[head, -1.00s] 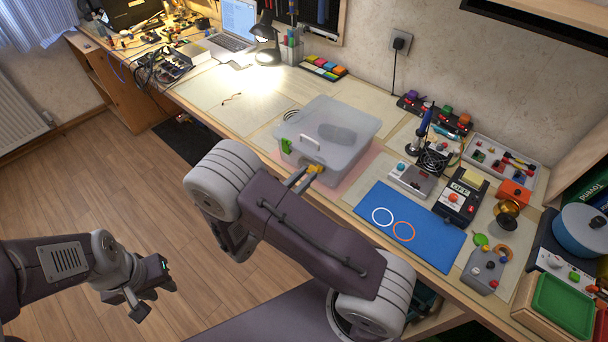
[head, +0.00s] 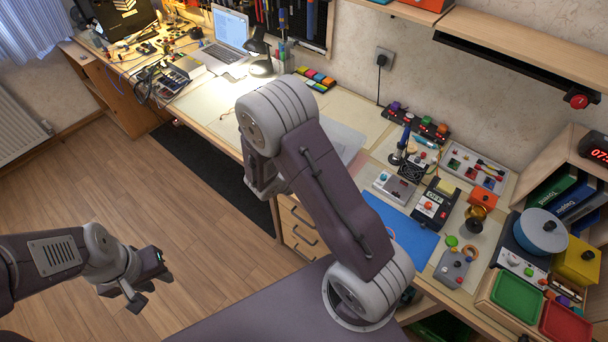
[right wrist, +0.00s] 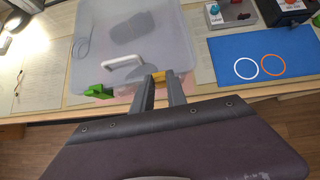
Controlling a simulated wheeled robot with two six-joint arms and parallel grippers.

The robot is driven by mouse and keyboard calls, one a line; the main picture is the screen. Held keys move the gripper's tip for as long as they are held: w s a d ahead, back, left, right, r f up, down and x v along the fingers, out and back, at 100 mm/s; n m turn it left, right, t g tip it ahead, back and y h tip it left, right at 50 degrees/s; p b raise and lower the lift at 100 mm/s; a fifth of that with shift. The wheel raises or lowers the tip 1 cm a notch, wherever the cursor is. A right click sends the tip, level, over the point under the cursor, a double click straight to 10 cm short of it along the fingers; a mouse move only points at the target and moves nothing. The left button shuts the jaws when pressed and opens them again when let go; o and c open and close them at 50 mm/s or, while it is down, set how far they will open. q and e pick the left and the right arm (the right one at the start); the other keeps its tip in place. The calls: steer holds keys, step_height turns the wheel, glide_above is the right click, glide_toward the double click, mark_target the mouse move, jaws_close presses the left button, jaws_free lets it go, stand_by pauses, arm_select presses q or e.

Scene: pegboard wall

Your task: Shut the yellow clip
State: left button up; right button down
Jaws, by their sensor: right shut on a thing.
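The yellow clip (right wrist: 158,76) is on the front edge of a clear lidded box (right wrist: 172,45) in the right wrist view. My right gripper (right wrist: 161,82) has its two fingers on either side of the clip and is shut on it. The fingers partly cover the clip, so I cannot tell whether it is up or down. In the head view my right arm hides the clip and most of the box. My left gripper (head: 140,287) hangs over the floor at lower left, away from the bench; its finger gap is unclear.
A blue mat (right wrist: 262,56) with a white and an orange ring lies to the right. Floor (head: 90,200) is free left of the bench.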

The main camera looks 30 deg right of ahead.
steer(key=shift+w+d+r+y+p, duration=0.1)
steer(key=shift+d+r+y+p, duration=0.05)
steer(key=shift+d+y+p, duration=0.15)
stand_by(0.4)
steer(key=c, duration=1.3)
jaws_free()
steer(key=p+v, duration=0.1)
steer(key=v, duration=0.8)
steer(key=shift+w+p, duration=0.2)
steer(key=shift+p, duration=0.1)
